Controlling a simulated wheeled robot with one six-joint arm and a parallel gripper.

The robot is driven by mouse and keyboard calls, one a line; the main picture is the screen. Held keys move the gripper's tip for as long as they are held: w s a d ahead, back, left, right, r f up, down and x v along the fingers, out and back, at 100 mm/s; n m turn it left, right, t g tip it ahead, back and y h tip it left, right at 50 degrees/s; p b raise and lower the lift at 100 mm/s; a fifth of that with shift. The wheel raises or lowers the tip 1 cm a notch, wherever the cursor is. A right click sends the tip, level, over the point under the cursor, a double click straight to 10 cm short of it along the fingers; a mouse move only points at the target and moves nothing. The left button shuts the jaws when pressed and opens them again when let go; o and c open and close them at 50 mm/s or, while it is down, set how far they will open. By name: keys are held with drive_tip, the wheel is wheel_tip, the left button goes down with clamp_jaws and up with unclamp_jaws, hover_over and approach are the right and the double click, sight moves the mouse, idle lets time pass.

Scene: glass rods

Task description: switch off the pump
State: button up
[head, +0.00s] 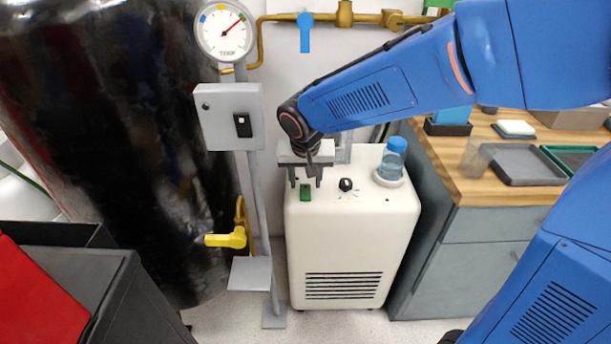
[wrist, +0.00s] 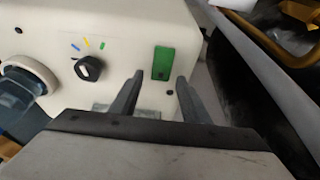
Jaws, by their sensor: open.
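The pump (head: 345,240) is a cream-white cabinet standing on the floor, with a vent grille on its front. A green rocker switch (head: 305,192) sits on its top panel, left of a black knob (head: 345,184). The switch also shows clearly in the wrist view (wrist: 163,63), with the knob (wrist: 88,68) to its left. I cannot tell which way the rocker is tipped. My gripper (head: 306,182) is open and empty, pointing down over the switch. In the wrist view the fingertips (wrist: 160,82) lie on either side of the switch's lower end, apparently not touching it.
A blue-capped bottle (head: 391,160) stands at the pump's right top. A grey box with a black switch (head: 243,125) is on a post to the left, under a gauge (head: 223,32). A yellow valve handle (head: 226,238) sticks out lower left. A wooden counter (head: 490,180) is at right.

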drive_tip(key=v, duration=1.7)
drive_tip(key=shift+r, duration=0.15)
drive_tip(key=s+d+f, duration=0.3)
drive_tip(key=s+d, duration=0.3)
drive_tip(key=d, duration=0.2)
drive_tip(key=s+d+f, duration=0.4)
drive_tip(key=s+d, duration=0.2)
drive_tip(key=d, duration=0.3)
drive_tip(key=s+d+f+t, duration=0.1)
drive_tip(key=s+d+f, duration=0.2)
drive_tip(key=s+d, duration=0.3)
drive_tip(key=d, duration=0.3)
drive_tip(key=shift+s+d+f, duration=0.25)
drive_tip(key=shift+s+f, duration=0.05)
drive_tip(key=shift+s, duration=0.05)
